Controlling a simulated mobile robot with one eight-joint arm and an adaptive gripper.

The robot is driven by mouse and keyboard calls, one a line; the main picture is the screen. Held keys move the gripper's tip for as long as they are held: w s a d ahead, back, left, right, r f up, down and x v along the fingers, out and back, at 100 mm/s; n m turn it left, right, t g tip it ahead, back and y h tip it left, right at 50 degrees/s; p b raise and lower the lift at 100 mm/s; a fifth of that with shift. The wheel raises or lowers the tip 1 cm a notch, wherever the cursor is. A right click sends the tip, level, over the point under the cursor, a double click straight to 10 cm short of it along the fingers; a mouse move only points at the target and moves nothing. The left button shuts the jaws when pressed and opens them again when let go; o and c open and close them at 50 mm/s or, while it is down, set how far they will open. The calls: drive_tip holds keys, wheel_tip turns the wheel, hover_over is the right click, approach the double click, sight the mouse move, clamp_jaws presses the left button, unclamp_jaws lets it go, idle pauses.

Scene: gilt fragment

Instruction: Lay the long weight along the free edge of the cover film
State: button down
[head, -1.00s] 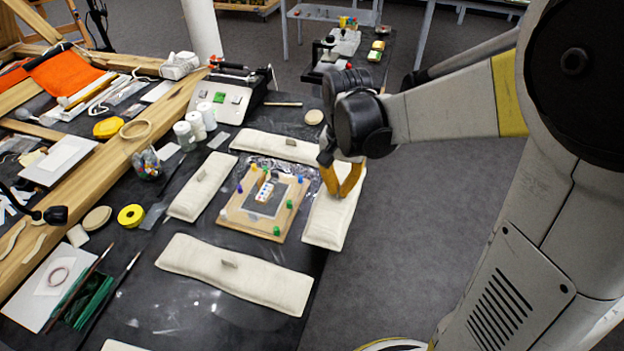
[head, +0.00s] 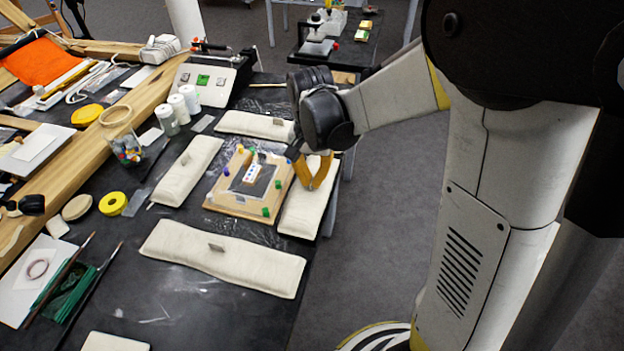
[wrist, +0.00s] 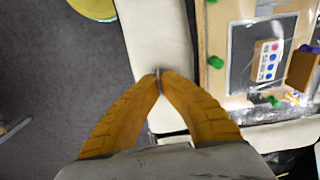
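Padded cream cloth weights with small grey tabs lie around a wooden board. The right-hand weight (head: 301,212) lies along the board's right side; it also shows in the wrist view (wrist: 158,38). My gripper (head: 313,187) is over its middle. In the wrist view my fingertips (wrist: 160,73) meet on its thin tab. A long weight (head: 205,258) lies across the front, its tab free. Others lie at the left (head: 186,172) and back (head: 255,125). Clear cover film (head: 262,236) shows as glossy wrinkles around the board; its edges are hard to make out.
The board (head: 235,205) carries a dark panel with a small dotted piece and several coloured pins. White jars (head: 178,108), a glass jar (head: 126,150) and yellow tape (head: 113,203) stand at left. The dark table ends just right of the right-hand weight; floor lies beyond.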

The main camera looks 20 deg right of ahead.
drive_tip(key=shift+f, duration=0.3)
drive_tip(key=c, duration=1.6)
unclamp_jaws()
wheel_tip(320, 180, up, 13)
drive_tip(key=p, duration=0.5)
drive_tip(key=shift+s+r+n+t, duration=0.75)
drive_tip(key=shift+s+n+t, duration=0.5)
drive_tip(key=shift+s, duration=0.85)
drive_tip(key=shift+s+r+n+t, duration=0.8)
drive_tip(key=shift+s+n+t, duration=0.4)
drive_tip(key=shift+s, duration=0.95)
drive_tip(key=shift+s+r+n+t, duration=0.75)
drive_tip(key=shift+s+n+t, duration=0.45)
drive_tip(key=shift+s, duration=0.9)
